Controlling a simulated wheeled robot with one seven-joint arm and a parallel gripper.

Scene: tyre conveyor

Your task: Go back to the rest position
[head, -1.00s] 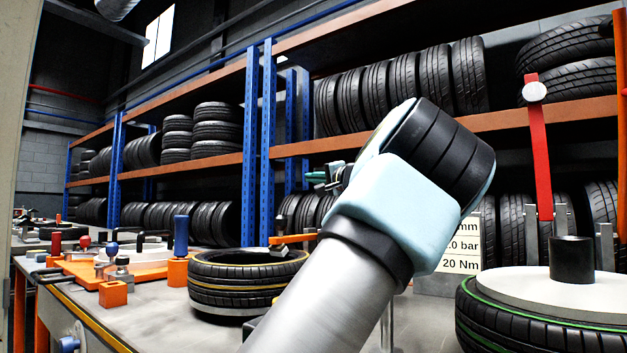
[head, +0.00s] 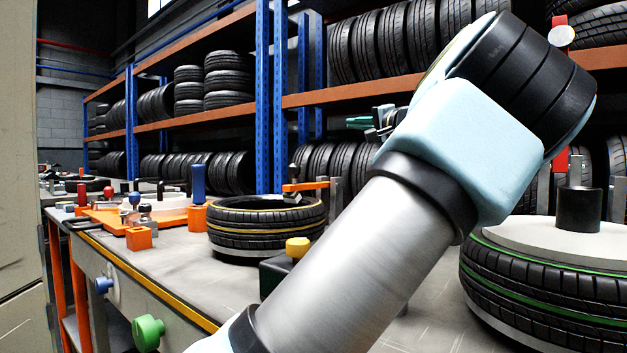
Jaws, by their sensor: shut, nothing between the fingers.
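My arm rises from the bottom centre to the upper right of the head view, bent at a thick light-blue and black joint. Only a small part of my gripper (head: 362,123) shows past the left side of this joint, in front of the rack. It is shut, with nothing held. The rest of it is hidden behind my arm. It is above the bench, clear of the yellow-striped tyre (head: 265,227).
The workbench (head: 170,270) carries an orange tool tray (head: 105,220), a blue-handled post (head: 199,183) and a yellow button (head: 297,247). A green-striped tyre (head: 540,290) lies at right. Tyre racks (head: 200,121) stand behind. Green (head: 148,332) and blue knobs (head: 103,285) are on the bench front.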

